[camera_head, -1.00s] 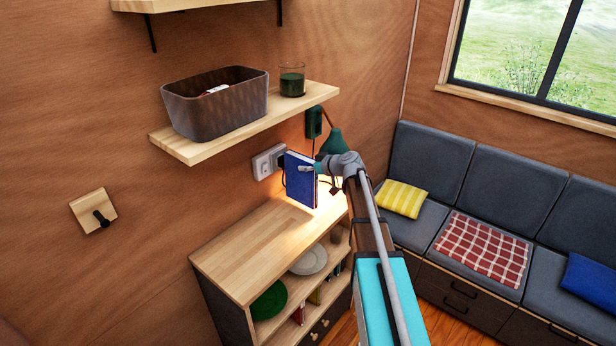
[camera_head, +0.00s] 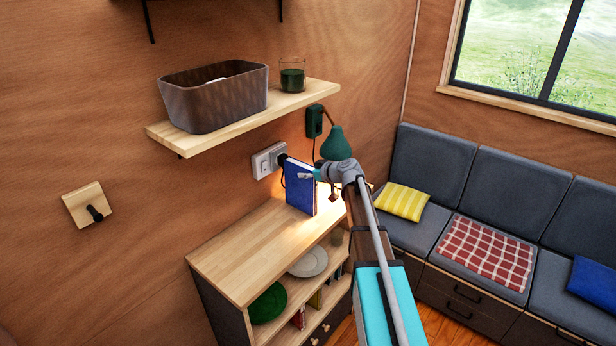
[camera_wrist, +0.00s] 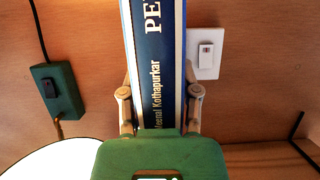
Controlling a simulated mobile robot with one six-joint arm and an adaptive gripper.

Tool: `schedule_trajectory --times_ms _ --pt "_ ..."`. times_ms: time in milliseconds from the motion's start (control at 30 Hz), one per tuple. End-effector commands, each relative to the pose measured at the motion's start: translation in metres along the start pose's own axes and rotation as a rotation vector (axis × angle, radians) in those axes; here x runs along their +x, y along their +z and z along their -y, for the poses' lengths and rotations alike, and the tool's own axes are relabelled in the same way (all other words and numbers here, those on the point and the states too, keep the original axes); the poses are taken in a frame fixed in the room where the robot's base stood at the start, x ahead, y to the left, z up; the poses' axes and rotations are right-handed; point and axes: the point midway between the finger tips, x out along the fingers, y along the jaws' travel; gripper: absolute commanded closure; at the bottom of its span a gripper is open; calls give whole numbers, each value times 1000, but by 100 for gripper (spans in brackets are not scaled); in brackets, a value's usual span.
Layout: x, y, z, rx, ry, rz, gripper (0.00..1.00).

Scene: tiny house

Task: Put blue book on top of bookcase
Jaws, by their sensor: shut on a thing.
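The blue book (camera_head: 301,188) is held upright by my gripper (camera_head: 312,174) at the far end of the bookcase. In the wrist view the book's spine (camera_wrist: 158,60) with pale lettering stands between the two fingers of my gripper (camera_wrist: 160,100), which are shut on it. The bookcase (camera_head: 245,252) has a bare light wood top. The book's lower edge is at or just over this top; I cannot tell whether it touches.
A wall shelf (camera_head: 240,122) with a basket (camera_head: 214,100) and a glass (camera_head: 292,77) is above. A wall socket (camera_head: 268,160) is behind the book. The near part of the bookcase top is clear.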

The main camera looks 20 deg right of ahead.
Motion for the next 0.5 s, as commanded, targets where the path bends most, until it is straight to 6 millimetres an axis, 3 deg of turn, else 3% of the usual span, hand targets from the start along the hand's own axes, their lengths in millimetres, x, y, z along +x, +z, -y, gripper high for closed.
schedule_trajectory --times_ms 367,400,500 --pt "0 2 0 1 1 -1 100" --pt "0 2 0 0 1 0 54" --pt "0 2 0 0 1 0 35"
